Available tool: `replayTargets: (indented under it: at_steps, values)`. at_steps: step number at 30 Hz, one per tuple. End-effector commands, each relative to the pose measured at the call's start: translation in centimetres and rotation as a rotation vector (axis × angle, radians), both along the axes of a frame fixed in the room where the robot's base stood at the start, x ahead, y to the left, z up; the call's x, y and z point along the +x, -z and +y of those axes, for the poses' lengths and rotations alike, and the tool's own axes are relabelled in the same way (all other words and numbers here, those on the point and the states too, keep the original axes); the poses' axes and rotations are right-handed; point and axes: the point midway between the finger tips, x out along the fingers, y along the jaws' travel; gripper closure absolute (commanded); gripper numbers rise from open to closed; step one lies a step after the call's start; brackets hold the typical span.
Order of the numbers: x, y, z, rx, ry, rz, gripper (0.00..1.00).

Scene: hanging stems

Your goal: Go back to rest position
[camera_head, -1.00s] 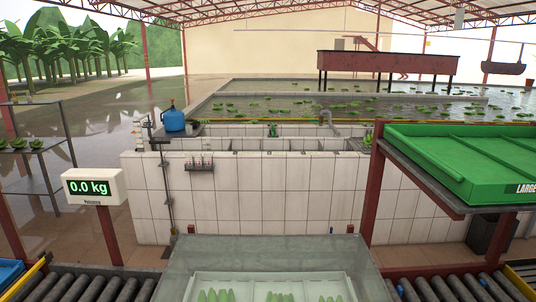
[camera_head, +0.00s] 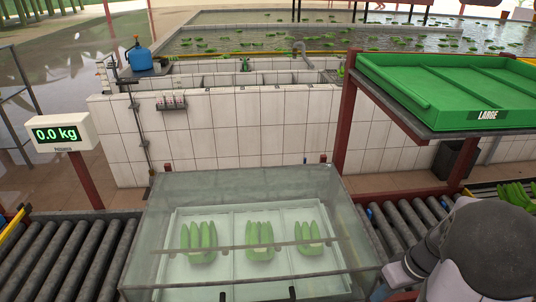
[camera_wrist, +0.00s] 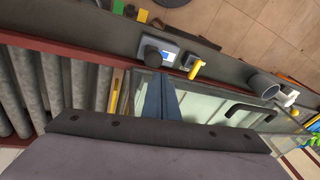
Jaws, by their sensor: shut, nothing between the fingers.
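My arm (camera_head: 485,255) shows as a grey and dark link at the lower right of the head view, over the right roller conveyor. My gripper (camera_wrist: 153,85) shows in the wrist view as narrow blue-grey fingers, closed together and empty. It is above the edge of a clear-walled tank. In the head view the tank (camera_head: 160,205) holds a white divided tray (camera_head: 180,275) with three bunches of green bananas (camera_head: 259,240), one per compartment. My gripper's tip is hidden in the head view.
A scale display (camera_head: 62,133) reads 0.0 kg at the left. A green crate marked LARGE (camera_head: 470,85) stands on a raised frame at the right. Roller conveyors (camera_head: 65,255) flank the tank. A tiled wall (camera_head: 235,135) stands behind.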

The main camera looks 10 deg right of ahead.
Motion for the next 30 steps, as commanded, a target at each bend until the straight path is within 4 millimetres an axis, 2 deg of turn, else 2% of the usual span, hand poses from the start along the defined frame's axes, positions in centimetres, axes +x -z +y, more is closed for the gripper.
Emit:
replayTargets:
  at_steps: [9, 15, 21, 30]
  values:
    - [0.85, -0.52, 0.48, -0.044, -0.483, -0.147, 1.00]
    - [0.78, -0.53, 0.60, -0.071, -0.702, -0.200, 1.00]
    - [0.76, -0.53, 0.62, -0.085, -0.804, -0.225, 1.00]
    - [0.75, -0.21, 0.62, -0.087, -0.820, -0.229, 1.00]
